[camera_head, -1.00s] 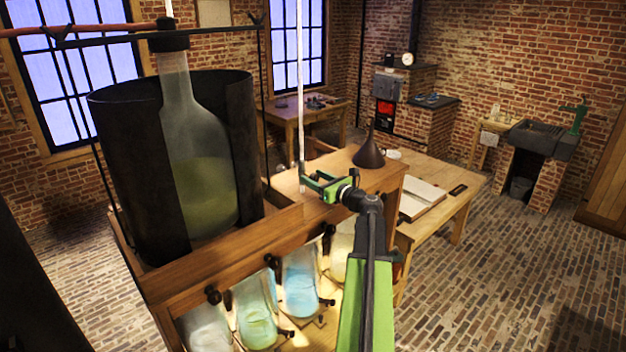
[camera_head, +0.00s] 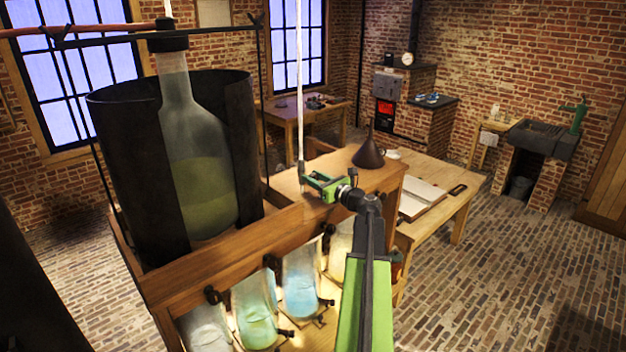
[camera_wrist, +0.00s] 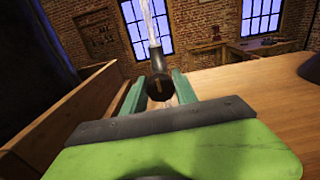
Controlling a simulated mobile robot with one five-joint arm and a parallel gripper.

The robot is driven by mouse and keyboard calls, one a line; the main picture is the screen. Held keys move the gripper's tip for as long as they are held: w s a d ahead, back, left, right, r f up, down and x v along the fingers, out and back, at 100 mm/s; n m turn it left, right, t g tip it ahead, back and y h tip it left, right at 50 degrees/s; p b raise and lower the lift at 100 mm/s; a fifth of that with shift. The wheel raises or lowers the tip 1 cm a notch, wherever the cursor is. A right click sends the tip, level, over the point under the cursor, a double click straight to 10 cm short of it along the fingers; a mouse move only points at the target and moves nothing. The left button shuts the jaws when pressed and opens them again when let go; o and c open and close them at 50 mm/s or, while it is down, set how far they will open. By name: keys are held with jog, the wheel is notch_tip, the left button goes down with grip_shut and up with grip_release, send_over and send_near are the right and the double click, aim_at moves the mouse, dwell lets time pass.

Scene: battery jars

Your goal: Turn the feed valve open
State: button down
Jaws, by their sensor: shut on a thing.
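The feed valve shows in the wrist view as a dark round knob (camera_wrist: 157,88) with a small brass-coloured bar on its face. It sits under a dark fitting on a clear vertical tube (camera_wrist: 154,22). My gripper (camera_wrist: 157,98) is shut on the knob, with a green finger on each side. In the head view my gripper (camera_head: 313,182) is above the wooden bench top, at the foot of the pale tube (camera_head: 299,90). The knob is too small there to read its angle.
A large glass bottle (camera_head: 198,150) in a dark open shield stands left. A dark funnel (camera_head: 369,154) stands right of my gripper. Brick floor is clear at right.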

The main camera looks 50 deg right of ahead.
jog(key=shift+n, duration=0.4)
jog(key=n, duration=0.3)
jog(key=shift+a+n, duration=0.1)
jog(key=shift+n, duration=0.3)
jog(key=n, duration=0.4)
jog(key=shift+n, duration=0.3)
jog(key=n, duration=0.4)
jog(key=shift+n, duration=2.2)
jog(key=shift+a+f, duration=0.1)
jog(key=c, duration=1)
grip_release()
jog(key=shift+w, duration=0.1)
